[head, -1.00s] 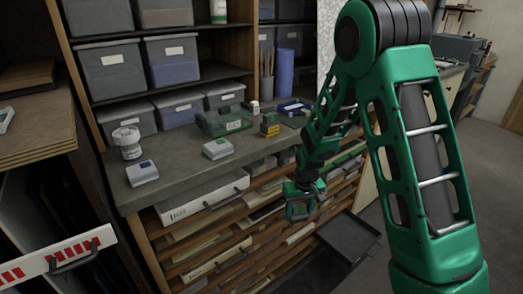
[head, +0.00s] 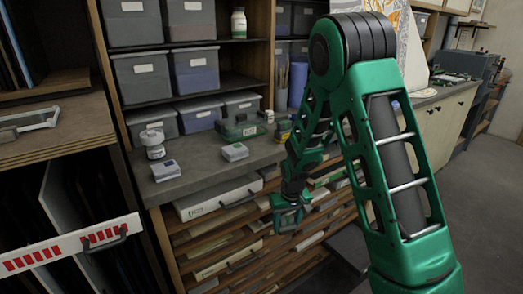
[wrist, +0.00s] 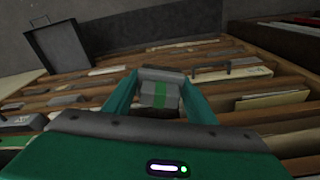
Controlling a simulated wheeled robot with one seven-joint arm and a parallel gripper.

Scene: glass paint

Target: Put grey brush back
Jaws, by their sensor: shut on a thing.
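My gripper (head: 287,214) hangs in front of the open flat shelves under the worktop. In the wrist view its two green fingers (wrist: 160,98) are shut on a small grey thing (wrist: 147,98) with a green band. Only its near face shows, so I cannot tell whether it is the grey brush. Thin upright sticks, perhaps brushes, stand in a holder (head: 281,99) at the back of the worktop. They are small and partly beside my arm. No other grey brush can be made out.
The grey worktop (head: 205,165) carries a white jar (head: 153,144), two small boxes (head: 166,170) and a green case (head: 240,130). Grey bins (head: 145,78) fill the shelves above. A striped drawer front (head: 70,246) juts out at left. Floor is free at right.

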